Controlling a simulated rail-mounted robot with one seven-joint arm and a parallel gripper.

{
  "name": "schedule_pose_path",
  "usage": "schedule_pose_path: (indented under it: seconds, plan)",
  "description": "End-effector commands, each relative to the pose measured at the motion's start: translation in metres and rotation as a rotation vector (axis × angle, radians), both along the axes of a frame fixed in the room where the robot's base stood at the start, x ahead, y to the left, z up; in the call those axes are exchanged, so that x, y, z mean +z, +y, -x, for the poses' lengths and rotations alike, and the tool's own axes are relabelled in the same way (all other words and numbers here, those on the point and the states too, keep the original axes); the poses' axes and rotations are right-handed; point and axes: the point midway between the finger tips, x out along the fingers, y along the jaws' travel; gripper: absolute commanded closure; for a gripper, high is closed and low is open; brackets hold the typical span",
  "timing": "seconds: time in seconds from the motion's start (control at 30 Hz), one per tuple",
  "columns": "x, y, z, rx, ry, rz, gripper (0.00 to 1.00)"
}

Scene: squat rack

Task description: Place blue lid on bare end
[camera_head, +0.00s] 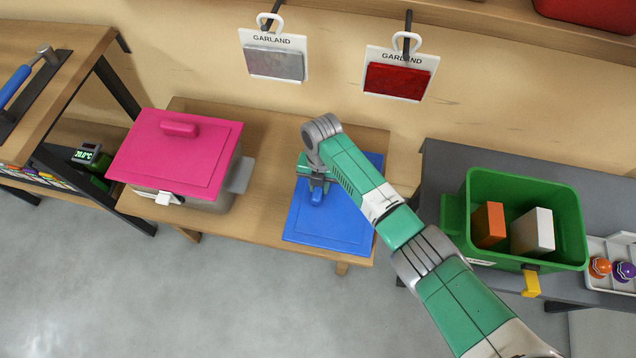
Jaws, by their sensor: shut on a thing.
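The blue lid (330,222) is a flat square panel over the right part of the wooden bench (270,130). My gripper (317,190) points down at the lid's blue handle and is shut on it. My arm covers the lid's upper right part. I cannot tell whether the lid rests on the bench or hangs just above it. To the left, a grey box (212,198) wears a pink lid (180,158) with a pink handle. A grey ledge (240,175) sticks out from the box's right side, apart from the blue lid. No bare end can be made out.
A green bin (555,255) with an orange block (489,224) and a white block (533,232) stands on the dark table at right. Two Garland cards (275,56) (400,75) hang on the wall behind. A wooden shelf (50,90) stands at left.

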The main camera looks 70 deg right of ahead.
Motion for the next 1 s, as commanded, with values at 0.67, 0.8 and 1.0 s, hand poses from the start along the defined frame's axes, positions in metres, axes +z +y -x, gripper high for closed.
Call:
schedule_pose_path:
  seconds: [0.67,0.8,1.0]
  plan:
    - [-0.037,-0.006,-0.005,0.000,0.000,0.000,1.00]
    - [-0.038,-0.006,-0.005,0.000,0.000,0.000,0.61]
    - [-0.038,-0.006,-0.005,0.000,0.000,0.000,0.55]
